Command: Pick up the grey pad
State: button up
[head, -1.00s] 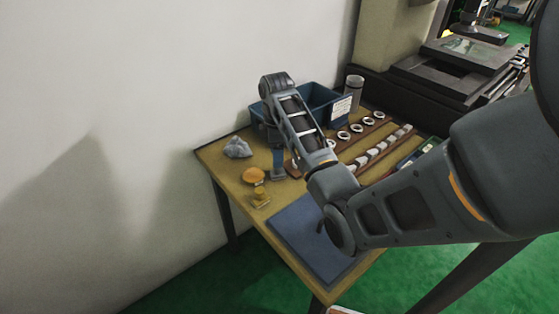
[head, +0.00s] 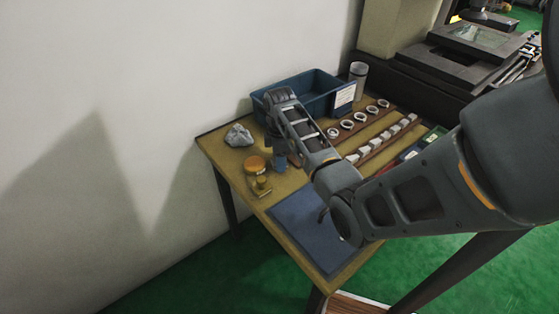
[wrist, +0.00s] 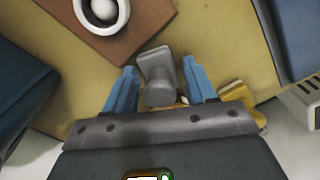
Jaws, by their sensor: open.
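The grey pad (wrist: 157,68) shows in the wrist view as a flat grey plate with a rounded grey knob. It lies on the tan tabletop, and its knob is between the two blue fingers of my gripper (wrist: 158,88). The fingers are open, with a gap on each side of the knob. In the head view my gripper (head: 280,161) points down at the table, left of the ring board. The pad cannot be made out there, hidden by the arm and gripper.
A yellow pad (head: 261,186) and an orange round thing (head: 255,165) stand close by. A crumpled grey cloth (head: 238,135) lies at the left. A blue bin (head: 318,84) is behind. Rings (head: 346,124) sit on a board. A blue mat (head: 312,228) lies in front.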

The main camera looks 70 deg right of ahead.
jog(key=shift+c, duration=0.5)
jog(key=c, duration=0.9)
jog(key=shift+r, duration=0.1)
jog(key=shift+r, duration=0.55)
notch_tip(320, 180, up, 2)
jog(key=shift+r, duration=0.25)
jog(key=shift+s+d+r, duration=0.9)
jog(key=shift+s+r, duration=0.3)
jog(key=shift+s, duration=0.55)
jog(key=shift+s+d+r, duration=0.9)
jog(key=shift+s+r, duration=0.35)
jog(key=shift+s, duration=0.45)
jog(key=shift+s+d+r, duration=0.9)
jog(key=shift+s+r, duration=0.3)
jog(key=shift+s, duration=0.55)
